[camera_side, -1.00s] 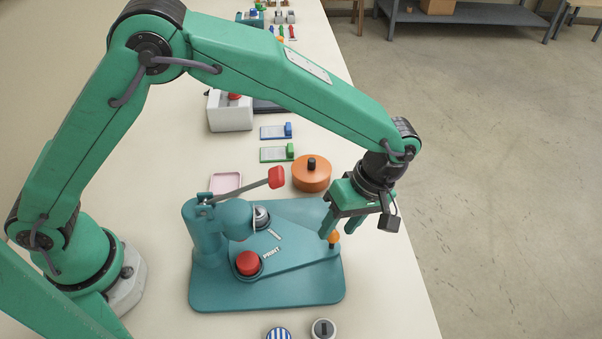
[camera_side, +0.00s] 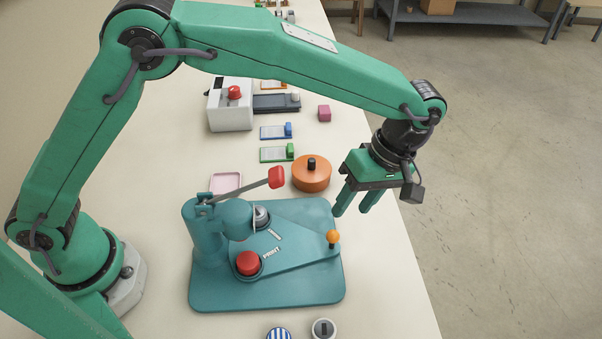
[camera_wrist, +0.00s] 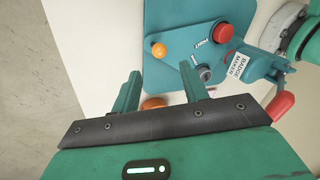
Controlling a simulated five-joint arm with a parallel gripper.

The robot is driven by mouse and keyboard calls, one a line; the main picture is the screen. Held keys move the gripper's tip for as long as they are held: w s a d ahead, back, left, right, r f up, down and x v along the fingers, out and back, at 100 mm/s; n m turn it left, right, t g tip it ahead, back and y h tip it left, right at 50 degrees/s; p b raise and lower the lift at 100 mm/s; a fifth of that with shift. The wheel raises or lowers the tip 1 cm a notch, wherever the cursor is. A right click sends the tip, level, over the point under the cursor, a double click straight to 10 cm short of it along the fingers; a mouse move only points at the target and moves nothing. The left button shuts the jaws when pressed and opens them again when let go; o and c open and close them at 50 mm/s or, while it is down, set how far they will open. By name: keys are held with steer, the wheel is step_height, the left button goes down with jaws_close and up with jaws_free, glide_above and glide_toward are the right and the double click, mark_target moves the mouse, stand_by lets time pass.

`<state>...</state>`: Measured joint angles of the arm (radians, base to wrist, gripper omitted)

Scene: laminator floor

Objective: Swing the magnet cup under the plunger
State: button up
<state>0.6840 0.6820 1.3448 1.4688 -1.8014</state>
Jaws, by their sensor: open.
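The teal badge press (camera_side: 207,296) stands on the table with its lever (camera_side: 240,188) raised. Its swing plate carries a red-topped cup (camera_side: 247,263) beside the word PRINT at the front and a silver cup (camera_side: 261,217) at the back, close beside the rounded plunger head (camera_side: 236,217). The label by the silver cup is too small to read. An orange ball knob (camera_side: 333,236) stands at the plate's right end. My gripper (camera_side: 351,211) is open and empty, above and right of the knob. The wrist view shows the knob (camera_wrist: 158,50) beyond my fingertips.
An orange round tin with a black knob (camera_side: 311,174) stands just behind the press. A pink tray (camera_side: 226,183), green (camera_side: 277,154) and blue (camera_side: 276,132) clips lie farther back. A striped badge (camera_side: 279,334) and a grey disc (camera_side: 323,328) lie in front.

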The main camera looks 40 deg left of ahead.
mark_target(335, 232)
steer(key=shift+m, duration=1.5)
steer(key=shift+f, duration=0.1)
steer(key=shift+x, duration=3.85)
steer(key=shift+w, duration=0.1)
jaws_close()
